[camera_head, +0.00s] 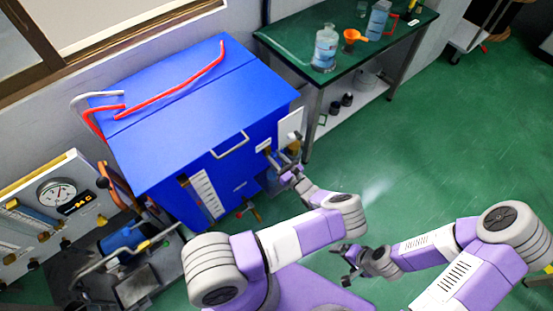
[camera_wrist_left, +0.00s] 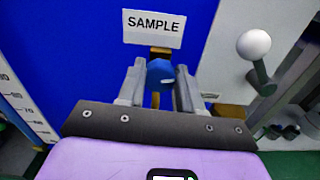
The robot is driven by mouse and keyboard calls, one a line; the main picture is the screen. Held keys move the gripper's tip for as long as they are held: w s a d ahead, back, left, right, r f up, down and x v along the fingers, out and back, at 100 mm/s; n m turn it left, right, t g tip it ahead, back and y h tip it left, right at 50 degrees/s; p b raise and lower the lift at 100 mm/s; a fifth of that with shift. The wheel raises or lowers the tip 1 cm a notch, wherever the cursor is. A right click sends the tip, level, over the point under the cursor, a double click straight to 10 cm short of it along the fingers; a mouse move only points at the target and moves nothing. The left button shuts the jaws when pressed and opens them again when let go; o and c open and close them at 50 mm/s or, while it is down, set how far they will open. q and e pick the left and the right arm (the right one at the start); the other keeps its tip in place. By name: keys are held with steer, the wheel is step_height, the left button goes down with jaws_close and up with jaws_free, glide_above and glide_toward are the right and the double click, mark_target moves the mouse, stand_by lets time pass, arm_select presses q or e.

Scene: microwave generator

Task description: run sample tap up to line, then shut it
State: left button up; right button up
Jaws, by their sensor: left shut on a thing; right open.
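The sample tap has a blue knob (camera_wrist_left: 160,73) below a white SAMPLE sign (camera_wrist_left: 153,31) on the blue tank's front. My left gripper (camera_wrist_left: 158,92) is shut on this knob, one finger on each side. In the head view my left gripper (camera_head: 279,163) is at the right end of the tank front, and the knob is hard to make out there. The tap's outlet, any vessel under it and any fill line are hidden behind the gripper and arm. My right gripper (camera_head: 352,257) is open and empty above the green floor, apart from the tank.
The blue tank (camera_head: 185,110) carries a white scale (camera_head: 206,194) and red pipe on top. A white ball-ended lever (camera_wrist_left: 254,45) stands right of the knob. A green table (camera_head: 285,38) at the back holds a bottle (camera_head: 325,49), orange funnel (camera_head: 352,36) and jug (camera_head: 377,20).

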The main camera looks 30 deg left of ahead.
arm_select(q)
steer(key=o, duration=1)
steer(key=shift+o, duration=0.2)
steer(key=v, duration=0.7)
steer(key=shift+d+p, duration=0.3)
steer(key=shift+d, duration=0.05)
steer(key=shift+s, duration=0.1)
